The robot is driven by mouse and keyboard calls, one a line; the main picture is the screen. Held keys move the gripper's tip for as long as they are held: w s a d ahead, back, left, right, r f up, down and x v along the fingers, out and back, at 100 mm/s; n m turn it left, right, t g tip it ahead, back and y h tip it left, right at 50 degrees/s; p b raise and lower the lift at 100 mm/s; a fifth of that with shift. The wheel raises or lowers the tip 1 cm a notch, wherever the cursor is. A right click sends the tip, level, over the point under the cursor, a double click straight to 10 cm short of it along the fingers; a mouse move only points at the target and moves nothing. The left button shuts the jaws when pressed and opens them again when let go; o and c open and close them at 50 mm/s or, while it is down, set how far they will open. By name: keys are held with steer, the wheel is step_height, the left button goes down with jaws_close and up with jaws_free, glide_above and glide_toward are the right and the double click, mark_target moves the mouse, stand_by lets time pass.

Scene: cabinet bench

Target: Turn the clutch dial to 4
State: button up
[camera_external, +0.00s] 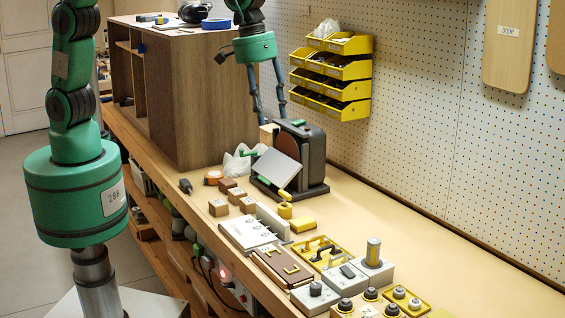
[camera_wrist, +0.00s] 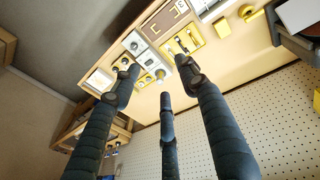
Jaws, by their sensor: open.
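Dial-like knobs sit at the near end of the bench in the external view: a grey box with a dark knob (camera_external: 315,289), several black-capped knobs (camera_external: 371,294) on a wooden block, and grey knobs in a yellow tray (camera_external: 407,298). My gripper (camera_external: 270,114) is open and empty, raised over the far part of the bench near the sander, well away from the knobs. In the wrist view my gripper (camera_wrist: 158,75) shows its spread fingers, with small panels (camera_wrist: 136,43) beyond them.
A disc sander (camera_external: 301,155) stands on the bench beside a wooden cabinet (camera_external: 205,100). Wooden blocks (camera_external: 236,196), a white panel (camera_external: 248,232) and a yellow tray with handles (camera_external: 321,251) lie between. Yellow bins (camera_external: 331,75) hang on the pegboard. The bench's right strip is clear.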

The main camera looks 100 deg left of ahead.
steer(key=w+d+f+n+g+p, duration=0.1)
steer(key=w+d+f+n+p, duration=0.15)
steer(key=w+f, duration=0.25)
steer(key=w+d+f+n+p, duration=0.1)
steer(key=w+d+f, duration=0.3)
steer(key=w+f, duration=0.15)
steer(key=n+g+p, duration=0.1)
steer(key=n+p, duration=0.1)
steer(key=n, duration=0.1)
glide_above(314, 280)
step_height(314, 280, down, 14)
steer(key=shift+f, duration=0.15)
steer(key=shift+a+f, duration=0.1)
steer(key=shift+f, duration=0.05)
step_height(314, 280, down, 14)
steer(key=shift+r+p, duration=0.2)
steer(key=shift+p, duration=0.2)
steer(key=shift+c, duration=0.3)
jaws_close()
